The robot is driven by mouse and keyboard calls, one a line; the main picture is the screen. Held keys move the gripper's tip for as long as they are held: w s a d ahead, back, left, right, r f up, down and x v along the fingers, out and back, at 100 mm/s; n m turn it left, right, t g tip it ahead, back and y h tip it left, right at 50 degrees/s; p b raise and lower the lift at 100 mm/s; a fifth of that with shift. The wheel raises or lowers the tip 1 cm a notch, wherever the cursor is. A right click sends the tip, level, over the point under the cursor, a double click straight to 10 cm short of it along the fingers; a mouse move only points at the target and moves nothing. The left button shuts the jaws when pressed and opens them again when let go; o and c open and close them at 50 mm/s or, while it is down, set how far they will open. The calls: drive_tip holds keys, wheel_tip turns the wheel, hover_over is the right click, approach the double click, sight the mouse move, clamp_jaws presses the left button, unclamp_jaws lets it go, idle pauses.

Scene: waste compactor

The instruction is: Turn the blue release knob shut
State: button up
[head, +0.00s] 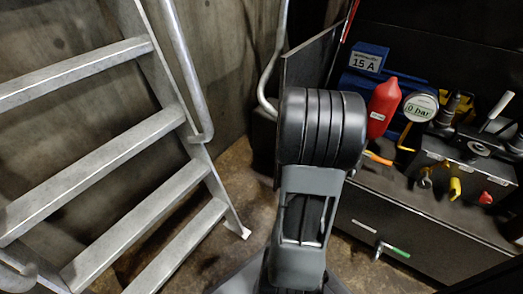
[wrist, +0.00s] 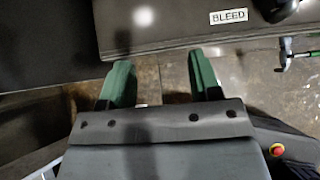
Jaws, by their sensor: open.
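I cannot make out a blue release knob in either view. In the wrist view my gripper (wrist: 161,80) has its two green fingers wide apart with nothing between them. They point at the lower edge of a dark panel (wrist: 160,28) that carries a white BLEED label (wrist: 228,16). A dark rounded part (wrist: 275,9) is cut off by the top edge, right of the label; its colour is too dark to tell. In the head view my arm hides the gripper.
On the cabinet are a red bottle-shaped vessel (head: 383,105), a 0 bar gauge (head: 420,106), a blue 15 A box (head: 368,60) and a valve block (head: 460,170). A metal ladder (head: 110,150) stands left.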

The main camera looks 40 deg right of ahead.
drive_tip(key=w+a+r+n+t+y, duration=0.2)
drive_tip(key=w+a+n, duration=0.3)
drive_tip(key=a+n, duration=0.2)
drive_tip(key=w+a+r+n+t+y, duration=0.2)
drive_tip(key=w+a+n, duration=0.2)
drive_tip(key=a+n, duration=0.3)
drive_tip(key=shift+w+r+n+t+y, duration=0.3)
drive_tip(key=shift+w+r+n, duration=0.1)
drive_tip(key=shift+n, duration=1.3)
drive_tip(key=s+a+r+n+y+p, duration=0.1)
drive_tip(key=a+r+n+p, duration=0.45)
drive_tip(key=r+p, duration=0.2)
drive_tip(key=a+r+n+y+p, duration=0.2)
drive_tip(key=a+r+n+p, duration=0.2)
drive_tip(key=r+n+p, duration=0.4)
drive_tip(key=s+a+r+n+y+p, duration=0.1)
drive_tip(key=a+r+n+p, duration=0.4)
drive_tip(key=r, duration=0.5)
drive_tip(key=s+a+r+n+g+p, duration=0.2)
drive_tip(key=s+a+r+n+p, duration=0.1)
drive_tip(key=r+n+p, duration=0.4)
drive_tip(key=s+a+r+n+g+p, duration=0.1)
drive_tip(key=s+a+r+n+p, duration=0.2)
drive_tip(key=s+r+n+p, duration=0.2)
wheel_tip(320, 180, up, 6)
drive_tip(key=n+p, duration=0.3)
drive_tip(key=p, duration=0.2)
drive_tip(key=shift+s+a+g, duration=0.3)
drive_tip(key=shift+s+g, duration=0.05)
drive_tip(key=shift+g, duration=0.05)
